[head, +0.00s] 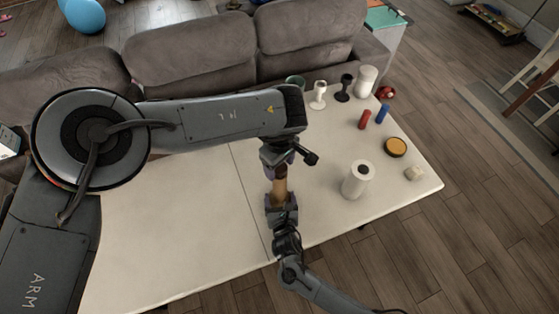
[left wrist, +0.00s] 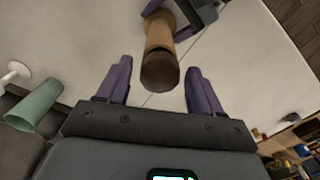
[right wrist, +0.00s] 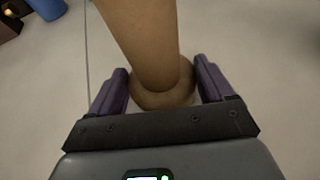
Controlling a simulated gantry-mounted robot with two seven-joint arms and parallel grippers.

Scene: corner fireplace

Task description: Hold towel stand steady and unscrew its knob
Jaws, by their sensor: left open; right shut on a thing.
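The towel stand (head: 281,187) is a light wooden post, off the table's bottom right of centre in the head view. Its dark brown knob (left wrist: 160,72) faces my left wrist camera; the pale post (left wrist: 157,28) runs behind it. My left gripper (left wrist: 158,66) is open, and the knob appears between its fingertips with gaps on both sides; depth is hard to tell. My right gripper (head: 282,207) is shut on the stand. In the right wrist view the post (right wrist: 143,40) rises from a wider rounded part (right wrist: 165,90) between the right fingers.
On the white table (head: 180,215) stand a white paper roll (head: 354,182), a yellow-topped round tin (head: 395,147), and red (head: 364,120) and blue (head: 382,113) cylinders. Goblets and cups line the back edge by the grey sofa (head: 200,50). The table's left part is clear.

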